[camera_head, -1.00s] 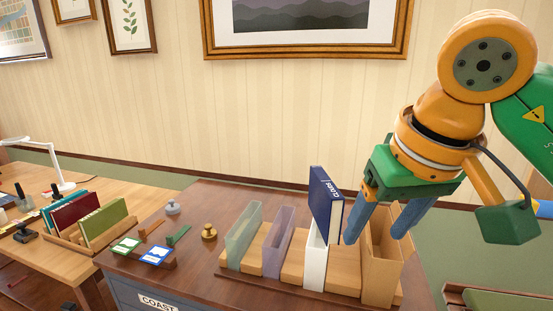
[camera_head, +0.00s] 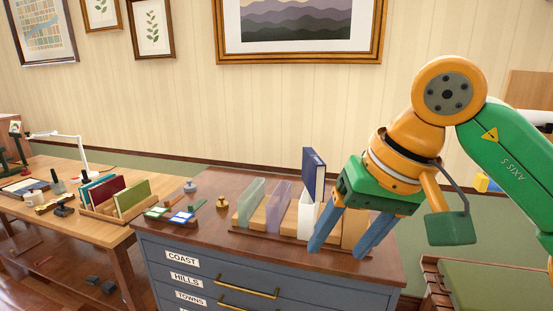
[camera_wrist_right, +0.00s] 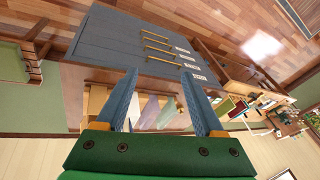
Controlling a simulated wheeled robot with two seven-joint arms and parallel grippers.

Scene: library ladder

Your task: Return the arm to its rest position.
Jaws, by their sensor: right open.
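My right gripper (camera_head: 340,245) is open and empty, its two blue fingers apart. In the head view it hangs in front of the right end of the wooden rack (camera_head: 275,237) on the cabinet top. The dark blue book (camera_head: 314,174) stands upright in the white slot (camera_head: 306,215) of that rack, apart from the gripper. In the right wrist view nothing shows between the fingers (camera_wrist_right: 160,95) but the distant cabinet and rack. The green and orange right arm comes in from the right. My left gripper is not in view.
The blue-grey cabinet (camera_head: 205,270) has labelled drawers with brass handles. A brass bell (camera_head: 222,202) and small cards lie on its top. A wooden desk (camera_head: 100,228) with a lamp and a book rack stands left. A green-topped bench (camera_head: 480,280) is at lower right.

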